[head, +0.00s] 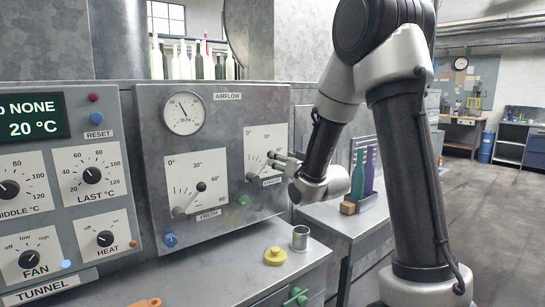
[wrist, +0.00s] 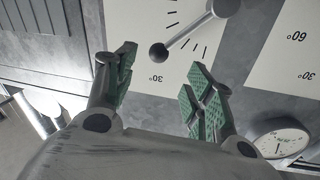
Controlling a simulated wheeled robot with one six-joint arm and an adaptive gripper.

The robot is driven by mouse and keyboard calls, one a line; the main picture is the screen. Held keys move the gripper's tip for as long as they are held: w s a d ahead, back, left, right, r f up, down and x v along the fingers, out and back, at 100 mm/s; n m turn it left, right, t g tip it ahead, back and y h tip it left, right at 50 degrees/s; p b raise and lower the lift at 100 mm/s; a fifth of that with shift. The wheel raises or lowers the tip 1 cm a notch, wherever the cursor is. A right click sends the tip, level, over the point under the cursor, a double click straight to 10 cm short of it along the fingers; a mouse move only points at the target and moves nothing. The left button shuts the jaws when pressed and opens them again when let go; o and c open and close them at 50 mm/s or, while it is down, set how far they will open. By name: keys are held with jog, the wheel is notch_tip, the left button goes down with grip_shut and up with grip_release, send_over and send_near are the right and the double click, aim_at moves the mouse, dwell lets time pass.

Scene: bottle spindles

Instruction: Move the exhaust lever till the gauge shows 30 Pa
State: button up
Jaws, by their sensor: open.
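My gripper (wrist: 160,75) is open, green-padded fingers either side of the knob in the picture; contact does not show. The gauge also shows in the wrist view (wrist: 283,139).
The fresh lever (head: 187,202) with a dark knob is on the left plate. Below, a yellow knob-like piece (head: 275,257) and a metal cup (head: 300,238) stand on the ledge. A holder with teal and purple bottles (head: 369,172) is behind my arm. Open floor lies right.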

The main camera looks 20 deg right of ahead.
jog(key=w, duration=0.5)
jog(key=w+a, duration=0.1)
jog(key=w, duration=0.1)
jog(key=shift+w, duration=0.2)
jog(key=shift+c, duration=0.4)
